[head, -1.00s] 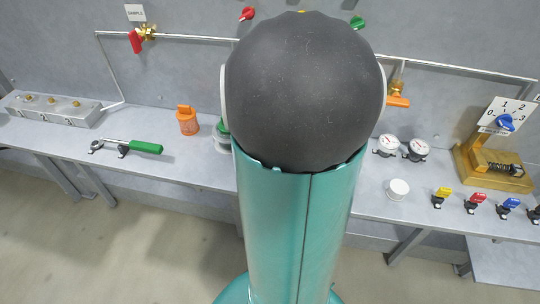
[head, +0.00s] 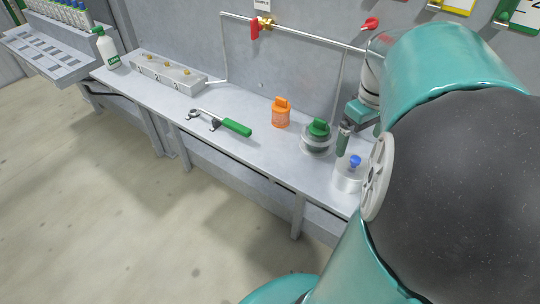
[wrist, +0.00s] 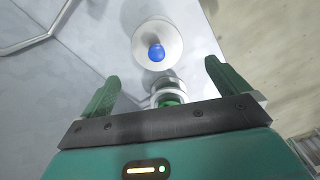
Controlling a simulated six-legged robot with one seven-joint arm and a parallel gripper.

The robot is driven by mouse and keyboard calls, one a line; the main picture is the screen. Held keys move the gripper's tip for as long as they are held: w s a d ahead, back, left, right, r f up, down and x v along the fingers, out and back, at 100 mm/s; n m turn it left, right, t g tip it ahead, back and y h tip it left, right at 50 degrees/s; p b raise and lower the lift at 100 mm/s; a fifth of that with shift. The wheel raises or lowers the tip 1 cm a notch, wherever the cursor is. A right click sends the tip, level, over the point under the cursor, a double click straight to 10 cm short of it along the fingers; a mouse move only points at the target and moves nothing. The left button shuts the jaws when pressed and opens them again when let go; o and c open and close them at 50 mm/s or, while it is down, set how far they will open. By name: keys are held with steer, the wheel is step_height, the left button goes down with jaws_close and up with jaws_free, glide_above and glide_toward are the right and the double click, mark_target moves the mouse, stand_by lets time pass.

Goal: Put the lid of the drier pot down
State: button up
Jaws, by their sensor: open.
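A pale round pot (head: 349,180) with a blue knob (head: 355,162) on top stands near the bench's front edge. Its lid and knob (wrist: 157,52) show from above in the wrist view; I cannot tell how the lid is seated. A clear pot with a green top (head: 318,137) stands to its left and shows partly between the fingers in the wrist view (wrist: 169,98). No label tells which is the drier pot. My gripper (wrist: 165,80) is open and empty, above the bench beside these pots. In the head view it (head: 345,140) is partly hidden by my arm.
A metal block (head: 167,75) and white bottle (head: 106,48) stand at the far left. A pipe with a red-handled valve (head: 258,25) runs along the back wall.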

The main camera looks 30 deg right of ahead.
steer(key=w+a+r+t, duration=0.2)
steer(key=a+t, duration=0.3)
steer(key=a, duration=2.4)
steer(key=shift+a+r, duration=0.2)
